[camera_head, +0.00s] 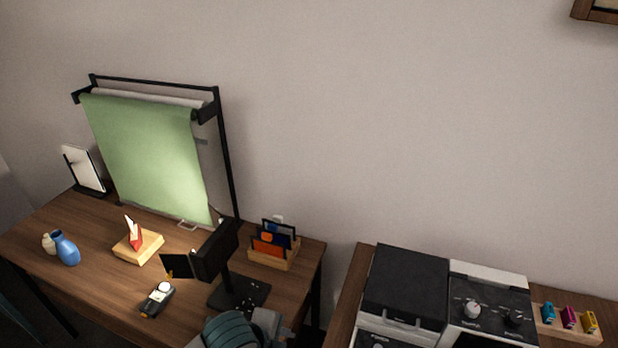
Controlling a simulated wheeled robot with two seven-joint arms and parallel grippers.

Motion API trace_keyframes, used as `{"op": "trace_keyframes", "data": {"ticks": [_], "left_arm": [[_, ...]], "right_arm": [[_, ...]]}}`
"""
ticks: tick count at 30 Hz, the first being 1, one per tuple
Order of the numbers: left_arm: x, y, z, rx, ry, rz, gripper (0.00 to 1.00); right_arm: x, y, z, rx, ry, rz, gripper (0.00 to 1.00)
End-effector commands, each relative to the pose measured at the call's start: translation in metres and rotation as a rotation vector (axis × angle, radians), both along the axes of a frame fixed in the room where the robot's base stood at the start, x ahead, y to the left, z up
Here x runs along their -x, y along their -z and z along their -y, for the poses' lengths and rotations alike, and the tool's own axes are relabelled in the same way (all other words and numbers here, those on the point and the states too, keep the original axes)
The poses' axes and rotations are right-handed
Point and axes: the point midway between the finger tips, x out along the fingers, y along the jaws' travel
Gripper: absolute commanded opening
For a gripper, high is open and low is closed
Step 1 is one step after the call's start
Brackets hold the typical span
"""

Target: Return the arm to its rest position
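Neither gripper shows in the head view. A teal and grey rounded part, which looks like a link of my own arm, shows at the bottom edge, in front of the wooden table (85,285). On the table, a black camera-like device (214,252) with a side flap sits on a small stand with a dark base (240,294). A small grey handheld device (157,300) lies to its left. A wooden block (138,247) holding a red and white item stands further back.
A green backdrop (150,150) hangs from a black frame at the back. A blue vase (67,249) and cream vase (48,243) stand left. A card holder (273,246) stands right. A second surface carries a black-topped printer-like machine (405,285) and coloured cartridges (569,317).

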Motion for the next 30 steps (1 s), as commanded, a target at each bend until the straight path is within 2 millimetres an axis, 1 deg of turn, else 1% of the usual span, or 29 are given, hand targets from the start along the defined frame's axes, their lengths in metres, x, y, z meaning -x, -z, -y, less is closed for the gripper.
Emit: {"op": "trace_keyframes", "data": {"ticks": [1,5,8,11,18,24,30], "left_arm": [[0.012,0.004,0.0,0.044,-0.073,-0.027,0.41],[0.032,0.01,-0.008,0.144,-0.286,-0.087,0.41],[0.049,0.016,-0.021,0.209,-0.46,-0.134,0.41],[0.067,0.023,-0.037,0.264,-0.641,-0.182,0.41],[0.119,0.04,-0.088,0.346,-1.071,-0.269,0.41],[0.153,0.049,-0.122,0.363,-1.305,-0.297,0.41],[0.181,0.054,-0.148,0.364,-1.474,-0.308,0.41]], "right_arm": [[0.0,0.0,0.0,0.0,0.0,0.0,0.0],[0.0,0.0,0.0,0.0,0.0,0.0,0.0],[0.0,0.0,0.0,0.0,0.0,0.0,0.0],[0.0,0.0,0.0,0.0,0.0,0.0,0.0],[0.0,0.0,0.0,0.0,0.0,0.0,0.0],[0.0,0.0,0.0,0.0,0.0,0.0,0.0],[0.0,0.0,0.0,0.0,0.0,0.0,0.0]]}}
